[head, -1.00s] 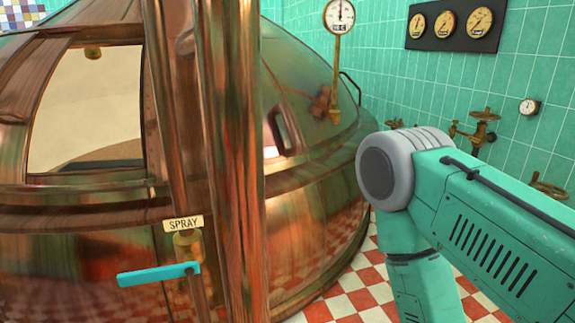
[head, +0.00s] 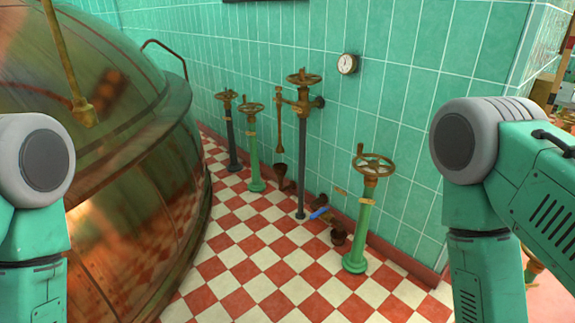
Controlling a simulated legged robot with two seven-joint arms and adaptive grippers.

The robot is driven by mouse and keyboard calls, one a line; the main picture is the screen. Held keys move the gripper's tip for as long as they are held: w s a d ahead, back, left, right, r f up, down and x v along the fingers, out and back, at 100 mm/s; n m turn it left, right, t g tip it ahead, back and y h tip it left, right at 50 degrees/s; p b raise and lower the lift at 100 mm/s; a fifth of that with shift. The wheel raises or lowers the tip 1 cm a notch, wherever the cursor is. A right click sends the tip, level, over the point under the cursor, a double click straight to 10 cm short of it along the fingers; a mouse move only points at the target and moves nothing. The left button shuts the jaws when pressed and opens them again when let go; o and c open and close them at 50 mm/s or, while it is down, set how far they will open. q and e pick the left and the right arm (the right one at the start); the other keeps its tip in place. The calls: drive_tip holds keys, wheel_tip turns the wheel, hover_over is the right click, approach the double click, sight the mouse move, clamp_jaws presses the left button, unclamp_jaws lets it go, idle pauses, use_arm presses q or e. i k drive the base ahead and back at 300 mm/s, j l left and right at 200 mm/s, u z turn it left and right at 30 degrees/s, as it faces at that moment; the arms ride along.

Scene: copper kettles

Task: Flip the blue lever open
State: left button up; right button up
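A small blue lever (head: 320,213) shows low down near the foot of the tiled wall, among brown pipe fittings. It sits between a dark standing pipe (head: 301,160) and a green post with a brass handwheel (head: 373,165). It is too small to tell which way it is set. The blue lever under the SPRAY label is out of view now. My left arm is at the left edge and my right arm at the right. Both grippers are out of view below the frame.
The large copper kettle (head: 120,150) fills the left side. Several valve posts with handwheels stand along the green tiled wall (head: 430,90). A round gauge (head: 348,64) hangs on it. The red and white checkered floor (head: 262,257) is clear between kettle and valves.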

sight(321, 211)
drive_tip(key=i+l+z, duration=0.1)
drive_tip(key=i, duration=0.25)
drive_tip(key=i+l+z, duration=0.1)
drive_tip(key=i+l, duration=0.15)
drive_tip(key=i+l+z, duration=0.1)
drive_tip(key=i, duration=0.35)
drive_tip(key=i+z, duration=0.15)
drive_tip(key=z, duration=0.55)
drive_tip(key=i+j+z, duration=0.35)
drive_tip(key=i, duration=0.15)
drive_tip(key=i+j+z, duration=0.3)
drive_tip(key=i+j, duration=0.35)
drive_tip(key=j, duration=0.1)
